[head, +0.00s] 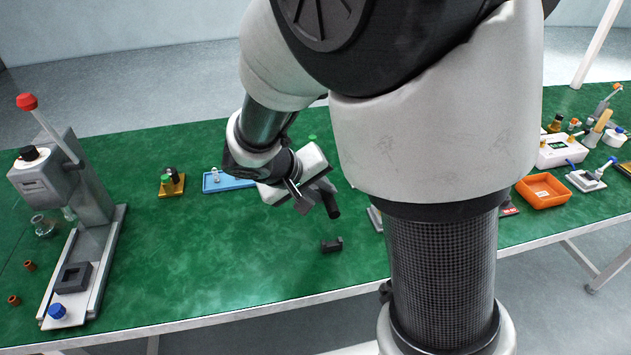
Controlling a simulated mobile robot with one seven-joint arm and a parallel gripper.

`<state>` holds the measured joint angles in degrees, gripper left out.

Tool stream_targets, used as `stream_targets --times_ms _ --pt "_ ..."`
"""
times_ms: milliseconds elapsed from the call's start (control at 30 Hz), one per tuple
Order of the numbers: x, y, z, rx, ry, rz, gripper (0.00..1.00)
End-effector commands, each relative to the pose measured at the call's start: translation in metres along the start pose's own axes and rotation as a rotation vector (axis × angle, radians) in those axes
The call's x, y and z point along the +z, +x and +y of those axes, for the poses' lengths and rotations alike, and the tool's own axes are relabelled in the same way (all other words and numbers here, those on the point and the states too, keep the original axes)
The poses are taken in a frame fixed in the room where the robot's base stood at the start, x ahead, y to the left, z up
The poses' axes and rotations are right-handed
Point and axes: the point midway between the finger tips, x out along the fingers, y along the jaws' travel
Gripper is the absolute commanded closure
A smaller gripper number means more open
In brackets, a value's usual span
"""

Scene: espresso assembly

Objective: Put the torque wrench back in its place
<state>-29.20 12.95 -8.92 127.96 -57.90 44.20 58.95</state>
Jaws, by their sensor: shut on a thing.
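My gripper (308,197) is at the middle of the green table, above its surface, and is shut on a dark tool with a thick black handle end (331,207). I take this to be the torque wrench; the jaws and my arm hide much of it. The handle end points down toward the front of the table. A small black block with a notched top (331,245) lies on the table just in front of and below the gripper, apart from it. It looks like a holder, but I cannot tell for sure.
A grey lever press (62,185) with a red knob stands at the left. A blue tray (226,181) and a yellow block (172,186) with dark pieces are behind and left. An orange bin (543,191) is at the right. Table around the black block is clear.

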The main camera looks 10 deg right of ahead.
Motion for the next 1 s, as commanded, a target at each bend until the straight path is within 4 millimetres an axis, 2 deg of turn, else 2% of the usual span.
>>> stream_targets --times_ms 800,1000 --pt "0.022 0.054 -0.04 0.0 -0.001 0.001 1.0" --pt "0.024 0.06 -0.044 0.0 -0.001 0.001 1.0"
